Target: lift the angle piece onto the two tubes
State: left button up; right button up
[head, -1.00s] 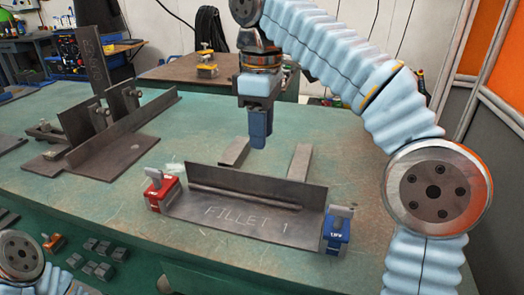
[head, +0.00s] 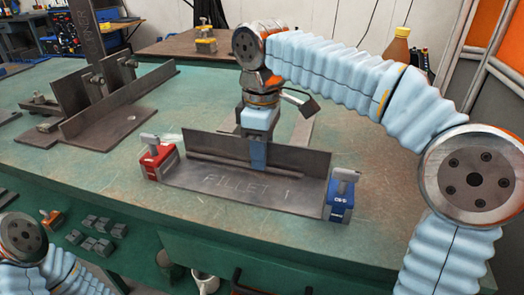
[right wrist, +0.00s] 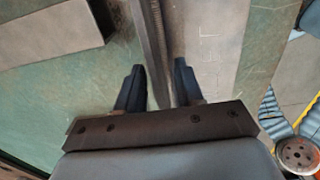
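The angle piece is a dark steel base plate (head: 235,191) marked "FILLET 1" with an upright plate (head: 305,162) along its back, lying on the green table. The two tubes lie flat behind it, partly hidden; the right one (head: 302,132) shows best, and a grey bar, likely a tube, shows in the right wrist view (right wrist: 50,32). My right gripper (head: 259,160) points down over the upright plate's middle. In the right wrist view its fingers (right wrist: 158,82) are open, one each side of the upright plate, with gaps visible. My left gripper is out of view.
A red clamp (head: 157,160) stands at the piece's left end and a blue clamp (head: 341,196) at its right end. A dark steel fixture (head: 100,125) with an upright post stands at left. Small grey blocks (head: 97,228) lie below the table's front edge. The table right of the piece is clear.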

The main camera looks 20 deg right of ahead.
grip_shut()
dwell(1.4)
